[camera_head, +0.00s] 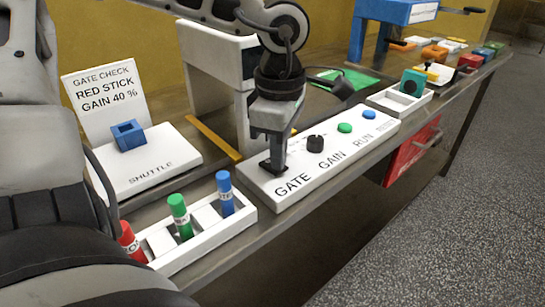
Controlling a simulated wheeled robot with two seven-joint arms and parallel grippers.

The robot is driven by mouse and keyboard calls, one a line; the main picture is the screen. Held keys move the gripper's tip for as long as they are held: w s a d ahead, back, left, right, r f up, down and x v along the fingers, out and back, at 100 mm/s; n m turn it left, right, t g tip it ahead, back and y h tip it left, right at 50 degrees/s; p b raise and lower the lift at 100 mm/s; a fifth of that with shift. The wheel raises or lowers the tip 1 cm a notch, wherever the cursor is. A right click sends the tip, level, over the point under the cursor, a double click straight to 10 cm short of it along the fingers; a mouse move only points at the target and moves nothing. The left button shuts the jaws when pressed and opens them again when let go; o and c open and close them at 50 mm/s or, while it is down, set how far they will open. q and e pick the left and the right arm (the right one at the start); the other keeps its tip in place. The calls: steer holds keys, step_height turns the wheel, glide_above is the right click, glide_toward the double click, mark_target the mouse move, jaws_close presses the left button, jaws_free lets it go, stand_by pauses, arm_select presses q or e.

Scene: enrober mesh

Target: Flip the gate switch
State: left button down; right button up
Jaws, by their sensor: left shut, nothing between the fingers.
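The white control panel (345,157) lies on the bench with the labels GATE, GAIN and RUN. My left gripper (271,165) is shut and points straight down at the GATE end of the panel. Its fingertips are at a dark plate behind the GATE label. The switch lever itself is hidden by the fingers, so its position and any contact cannot be told. A black GAIN knob (315,144), a green button (345,128) and a blue button (368,114) stand along the panel. My right gripper is not in view.
A white rack (249,213) holds red, green and blue sticks in front. A SHUTTLE base (168,172) with a blue block and a GATE CHECK sign (107,97) stand left. A white machine housing (212,77) is behind my gripper. A small white tray (420,105) sits right.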

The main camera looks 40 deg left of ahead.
arm_select(q)
steer(key=shift+f, duration=0.25)
steer(key=shift+r, duration=0.1)
steer(key=shift+r+p, duration=2)
steer(key=shift+r, duration=1.45)
steer(key=shift+s, duration=0.1)
